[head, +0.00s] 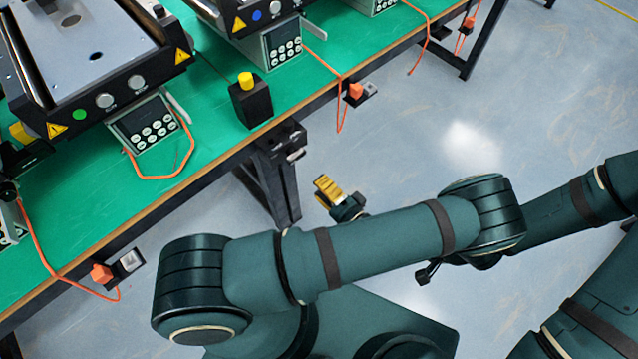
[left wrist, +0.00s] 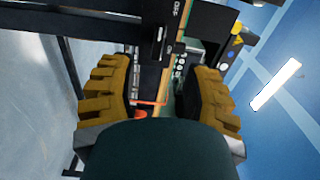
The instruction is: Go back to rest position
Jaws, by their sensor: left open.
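My left gripper (head: 327,187) shows in the head view as small yellow fingers beyond my dark green arm. It is over the floor, just off the front edge of the green-topped table (head: 212,130). In the left wrist view the two yellow fingers of this gripper (left wrist: 158,70) stand wide apart with nothing held between them. The table and its devices show beyond them, with a gap. My arm links cross the lower half of the head view and hide part of the floor. My right gripper is not seen in either view.
Mini conveyors (head: 95,55) with keypad boxes (head: 147,122) stand on the table. A black box with a yellow button (head: 250,100) sits near the front edge. Orange cables (head: 190,150) hang over the edge to sockets. A black table leg (head: 275,185) is close to my left gripper. The floor (head: 420,130) to the right is clear.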

